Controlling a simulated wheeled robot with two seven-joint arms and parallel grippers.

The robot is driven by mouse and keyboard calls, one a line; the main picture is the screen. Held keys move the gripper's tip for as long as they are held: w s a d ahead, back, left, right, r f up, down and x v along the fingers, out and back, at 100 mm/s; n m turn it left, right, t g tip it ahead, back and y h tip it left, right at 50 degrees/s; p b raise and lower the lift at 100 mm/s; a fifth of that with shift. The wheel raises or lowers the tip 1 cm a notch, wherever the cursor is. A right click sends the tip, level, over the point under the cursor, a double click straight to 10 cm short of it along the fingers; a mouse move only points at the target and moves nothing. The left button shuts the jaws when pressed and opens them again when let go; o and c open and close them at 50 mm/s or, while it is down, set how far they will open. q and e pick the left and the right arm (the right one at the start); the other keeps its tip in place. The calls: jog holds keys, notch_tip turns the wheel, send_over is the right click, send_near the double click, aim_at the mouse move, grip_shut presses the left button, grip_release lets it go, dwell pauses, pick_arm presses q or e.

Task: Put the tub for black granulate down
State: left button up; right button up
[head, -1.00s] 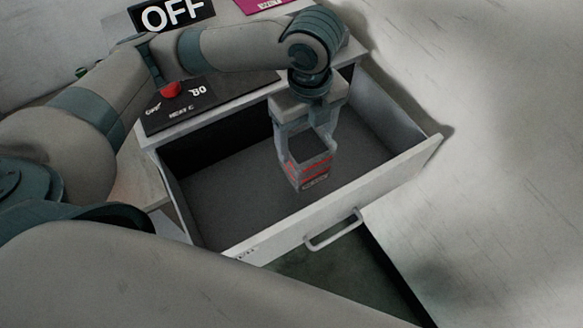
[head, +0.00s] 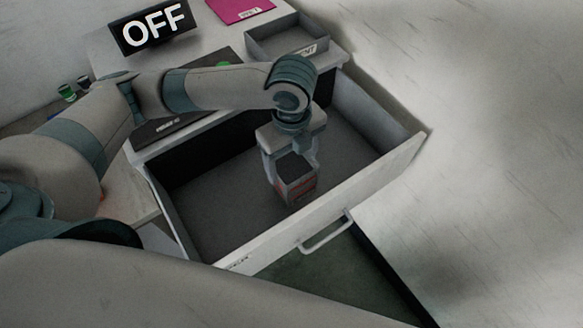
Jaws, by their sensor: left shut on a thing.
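The tub for black granulate (head: 297,186) is a small grey tub with red markings and a dark top. It is in the head view, inside the open drawer (head: 215,205). My left gripper (head: 292,168) points down from above and is shut on the tub, one finger on each side. The tub looks upright, near the drawer's front panel. I cannot tell whether its underside touches the drawer floor. My right gripper is not in view.
The drawer floor around the tub is bare. Its front panel has a handle (head: 327,234). On the worktop are a grey tray (head: 290,38), a magenta sheet (head: 240,8), an OFF sign (head: 151,27) and a dark panel under my left arm.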

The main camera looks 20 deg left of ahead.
pick_arm(q)
jog(key=shift+f, duration=0.1)
notch_tip(320, 180, down, 2)
jog(key=shift+f+p, duration=0.25)
jog(key=shift+p, duration=0.15)
jog(key=shift+f, duration=0.6)
jog(key=o, duration=2)
jog(key=shift+c, duration=0.2)
notch_tip(320, 180, up, 12)
jog(key=b, duration=0.2)
